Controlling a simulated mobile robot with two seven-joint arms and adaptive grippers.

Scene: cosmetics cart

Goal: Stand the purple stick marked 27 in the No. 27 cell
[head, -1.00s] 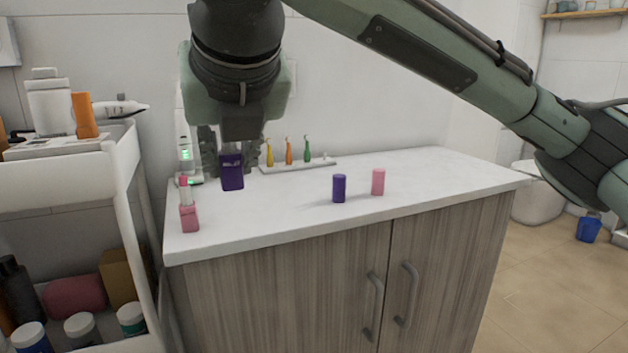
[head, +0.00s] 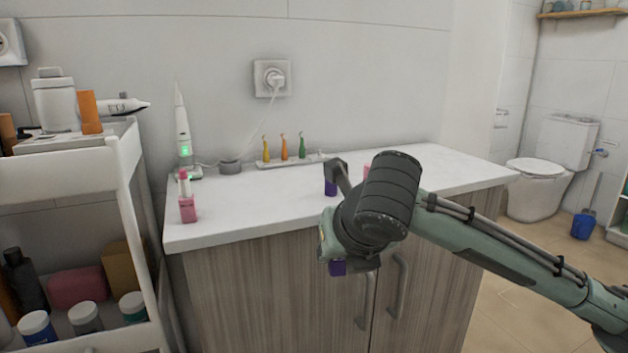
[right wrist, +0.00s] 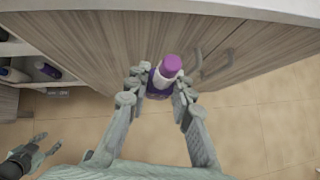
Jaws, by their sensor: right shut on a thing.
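My right gripper (right wrist: 158,88) is shut on the purple stick (right wrist: 164,76). The stick has a bright purple tip, a white ring and a dark purple base. Part of the base (head: 337,268) shows below my wrist in the head view, in front of the cabinet doors; the gripper's fingers are mostly hidden there. No mark 27 can be read. My left gripper (right wrist: 45,146) shows in the right wrist view at lower left, its fingers apart and empty. I can make out no cell numbered 27.
On the counter (head: 260,205) stand a dark purple cap (head: 330,188), a partly hidden pink cap (head: 367,171) and a pink stick (head: 187,207). The white cart (head: 60,168) at left carries an orange stick (head: 90,112).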

